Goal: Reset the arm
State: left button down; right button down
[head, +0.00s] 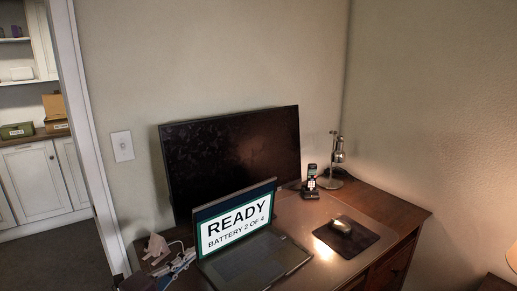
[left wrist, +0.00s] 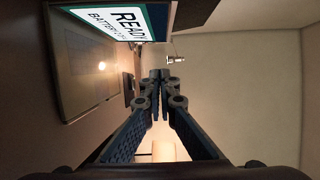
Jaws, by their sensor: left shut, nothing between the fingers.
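My left gripper (left wrist: 159,75) shows in the left wrist view, its two dark fingers meeting at the tips. It is shut and empty. The open laptop (head: 255,264) stands on the desk, its screen reading "READY BATTERY 2 OF 4"; it also shows sideways in the left wrist view (left wrist: 75,72), at the upper left. The gripper touches nothing that I can see. I cannot clearly make out the left gripper in the head view. My right gripper is in neither view.
A large dark monitor (head: 230,150) stands behind the laptop. A cordless phone (head: 311,180), a metal lamp (head: 338,150) and a mouse (head: 341,225) on a dark pad (head: 364,238) are on the wooden desk (head: 400,205). Small clutter lies left of the laptop.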

pick_arm(q)
jog(key=s+f+n+g+y, duration=0.1)
jog(key=s+f+n+y, duration=0.1)
jog(key=s+f+n, duration=0.2)
jog(key=s+d+f+n+g+y, duration=0.1)
jog(key=s+f+n+y, duration=0.1)
jog(key=s+f+n, duration=0.2)
jog(key=s+d+f+n+g+y, duration=0.1)
jog(key=s+f+n+y, duration=0.2)
jog(key=s+f+n, duration=0.1)
jog(key=shift+s+f+n, duration=0.1)
jog(key=shift+f+n, duration=0.35)
jog(key=shift+n, duration=0.15)
jog(key=s+a+f+n+g+y, duration=0.1)
jog(key=s+f+n+g, duration=0.15)
jog(key=s, duration=0.65)
jog(key=s+a+f+n+g+y, duration=0.1)
jog(key=s+f+n+g, duration=0.2)
jog(key=s, duration=0.5)
jog(key=s+a+f+n+g, duration=0.1)
jog(key=s+n+g, duration=0.25)
jog(key=s, duration=0.55)
notch_tip(320, 180, down, 25)
jog(key=s+a+f+g, duration=0.2)
jog(key=s+a+f, duration=0.1)
jog(key=s+f, duration=1.5)
jog(key=shift+s+a+y, duration=0.2)
jog(key=shift+y, duration=0.1)
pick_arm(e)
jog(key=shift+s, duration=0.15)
